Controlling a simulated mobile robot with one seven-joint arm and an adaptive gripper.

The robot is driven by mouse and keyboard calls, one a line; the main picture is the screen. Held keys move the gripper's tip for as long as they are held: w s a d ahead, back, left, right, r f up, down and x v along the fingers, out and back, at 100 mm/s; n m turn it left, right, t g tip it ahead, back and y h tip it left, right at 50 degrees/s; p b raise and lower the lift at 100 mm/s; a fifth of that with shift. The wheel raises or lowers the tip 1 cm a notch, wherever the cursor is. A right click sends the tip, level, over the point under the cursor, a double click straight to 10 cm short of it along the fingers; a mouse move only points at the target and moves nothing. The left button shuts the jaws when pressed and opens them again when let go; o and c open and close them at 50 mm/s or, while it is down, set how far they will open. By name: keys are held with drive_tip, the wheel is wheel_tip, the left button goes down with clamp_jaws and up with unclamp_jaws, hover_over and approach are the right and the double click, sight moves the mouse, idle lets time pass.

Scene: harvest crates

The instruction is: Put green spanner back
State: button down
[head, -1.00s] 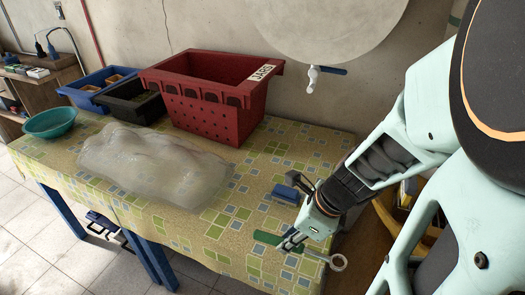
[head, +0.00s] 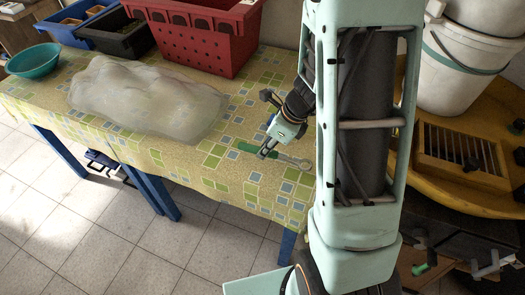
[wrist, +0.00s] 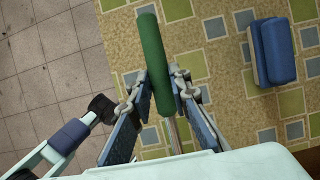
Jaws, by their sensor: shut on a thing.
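The green spanner has a green handle and a bare metal shaft; the handle (head: 248,149) and metal ring end (head: 303,163) show on either side of my gripper (head: 266,152) in the head view. My gripper is shut on the spanner, over the right part of the patterned table. In the wrist view the fingers (wrist: 163,92) close on the lower part of the green handle (wrist: 153,55), and the ring end is hidden below. I cannot tell the spanner's exact height above the cloth.
A blue block (wrist: 273,52) lies on the table beside the spanner. A cloudy plastic bag (head: 145,98), red crate (head: 200,35) and teal bowl (head: 34,60) stand left. Right of my arm are white buckets (head: 455,75), a yellow tub (head: 505,185) and a dark low surface with tools (head: 465,250).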

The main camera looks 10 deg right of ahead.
drive_tip(key=shift+w+f, duration=0.55)
drive_tip(key=shift+f, duration=0.1)
drive_tip(key=f, duration=0.2)
drive_tip(key=f+b, duration=0.1)
drive_tip(key=shift+w+f, duration=0.25)
drive_tip(key=shift+w, duration=0.05)
drive_tip(key=c, duration=1.8)
unclamp_jaws()
drive_tip(key=shift+a, duration=0.1)
